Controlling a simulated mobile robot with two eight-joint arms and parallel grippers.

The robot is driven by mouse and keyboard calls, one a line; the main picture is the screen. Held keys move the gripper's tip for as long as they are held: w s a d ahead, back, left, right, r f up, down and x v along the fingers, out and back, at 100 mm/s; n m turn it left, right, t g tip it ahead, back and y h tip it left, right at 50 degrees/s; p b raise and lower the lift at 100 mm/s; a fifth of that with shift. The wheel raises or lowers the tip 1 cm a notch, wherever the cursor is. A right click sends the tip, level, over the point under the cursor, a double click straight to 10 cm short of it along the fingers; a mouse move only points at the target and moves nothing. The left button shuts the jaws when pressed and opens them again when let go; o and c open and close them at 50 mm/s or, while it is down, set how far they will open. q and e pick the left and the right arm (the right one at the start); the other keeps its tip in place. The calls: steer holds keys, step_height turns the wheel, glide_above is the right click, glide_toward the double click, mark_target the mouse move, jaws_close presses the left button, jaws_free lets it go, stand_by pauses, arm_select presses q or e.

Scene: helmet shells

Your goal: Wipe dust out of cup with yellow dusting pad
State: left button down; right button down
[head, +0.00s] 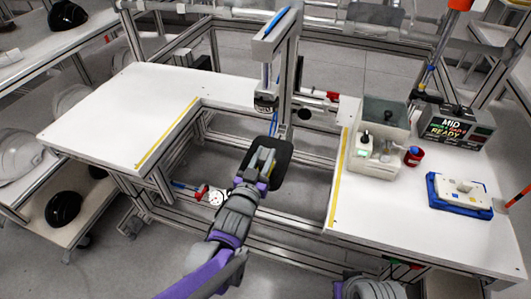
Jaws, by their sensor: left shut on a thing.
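My left gripper (264,162) reaches in from below to the middle of the head view, under the head of the press-like stand. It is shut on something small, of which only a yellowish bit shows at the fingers. Behind and around the fingers is a black, rounded, dish-like cup (284,172) in the gap between the two white tabletops. The gripper overlaps the cup in the picture; I cannot tell whether the held thing touches its inside. Dust is too small to see. My right gripper is out of view.
The grey press column (286,75) rises just behind the cup. On the right tabletop (400,235) are a grey bin (375,158), a small red pot (414,160) with a blue top, a blue tray (440,202) and a display box (456,128). The left tabletop (130,110) is clear.

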arm_select(q)
steer(key=shift+w, duration=0.1)
stand_by(0.3)
steer(key=shift+x, duration=1.6)
steer(key=shift+v, duration=1.8)
steer(key=shift+f, duration=0.15)
steer(key=shift+w, duration=0.1)
steer(key=shift+x, duration=1.6)
steer(key=shift+v, duration=1.65)
